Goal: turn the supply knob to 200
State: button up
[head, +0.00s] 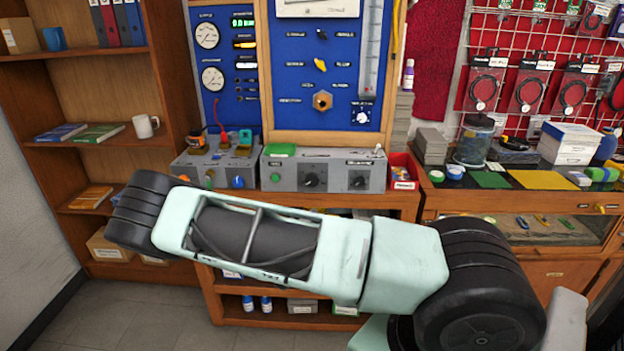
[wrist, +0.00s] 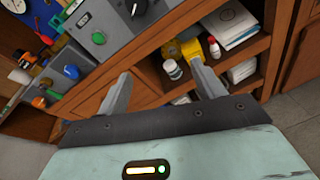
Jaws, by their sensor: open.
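On the bench, the left grey box (head: 205,170) carries a blue knob (head: 238,182); it also shows in the wrist view (wrist: 72,72). The right grey box (head: 285,175) carries two black knobs, one in its middle (head: 312,178) and one at its right (head: 358,181). I cannot read which knob is the supply one. A round gauge (head: 206,35) on the blue panel seems labelled supply; its reading is too small to tell. My gripper (wrist: 163,85) is open and empty, apart from the boxes and below them in the wrist view. The head view hides it.
My arm crosses the front of the bench in the head view. A red bin (head: 403,172) stands right of the boxes. Under the bench, a shelf (wrist: 245,55) holds bottles and papers. A bookshelf (head: 90,130) stands at left.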

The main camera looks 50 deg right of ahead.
notch_tip(320, 180, up, 4)
jog(key=d+n+t+h, duration=0.1)
jog(key=d+n+t, duration=0.2)
jog(key=n, duration=0.1)
jog(key=p, duration=0.6)
send_near(312, 182)
jog(key=x, duration=0.9)
jog(key=shift+w+d, duration=0.15)
jog(key=shift+w, duration=0.1)
jog(key=c, duration=1)
